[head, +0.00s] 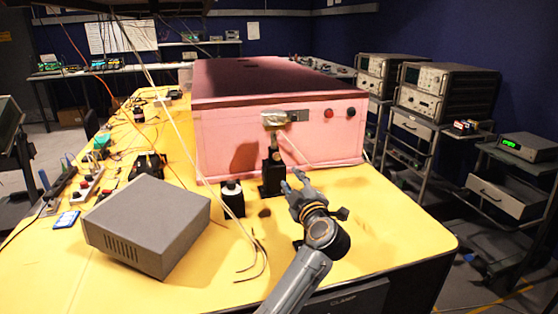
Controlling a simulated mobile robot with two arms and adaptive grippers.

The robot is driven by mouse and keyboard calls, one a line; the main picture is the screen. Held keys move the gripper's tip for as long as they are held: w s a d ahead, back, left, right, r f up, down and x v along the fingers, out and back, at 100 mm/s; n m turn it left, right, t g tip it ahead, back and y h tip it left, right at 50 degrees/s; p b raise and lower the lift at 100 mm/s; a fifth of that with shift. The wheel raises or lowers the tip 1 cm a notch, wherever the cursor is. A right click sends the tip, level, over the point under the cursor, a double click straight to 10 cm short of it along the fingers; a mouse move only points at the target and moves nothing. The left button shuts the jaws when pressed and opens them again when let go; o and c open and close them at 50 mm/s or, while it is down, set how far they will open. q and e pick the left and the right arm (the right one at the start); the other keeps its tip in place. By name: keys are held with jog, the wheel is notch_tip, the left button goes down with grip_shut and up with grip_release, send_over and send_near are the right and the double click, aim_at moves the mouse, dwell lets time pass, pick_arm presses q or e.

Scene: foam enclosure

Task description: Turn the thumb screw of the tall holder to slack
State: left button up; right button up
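The tall holder (272,174) is a black upright post holder on the yellow table, just in front of the pink foam box. A post rises from it to a metal mount (275,119) at the top. I cannot make out its thumb screw; it is too small or hidden by the gripper. I cannot tell whether a finger touches the holder. My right gripper is not in view.
A shorter black holder (232,197) stands left of the tall one. A grey box (148,225) sits at the front left. The pink foam box (330,137) blocks the space behind. Loose cables (252,251) lie left of my arm. The table's right front is clear.

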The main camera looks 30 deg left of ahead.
aim_at(278, 158)
pick_arm(q)
jog(key=x, duration=1.3)
jog(key=shift+a, duration=0.15)
grip_shut()
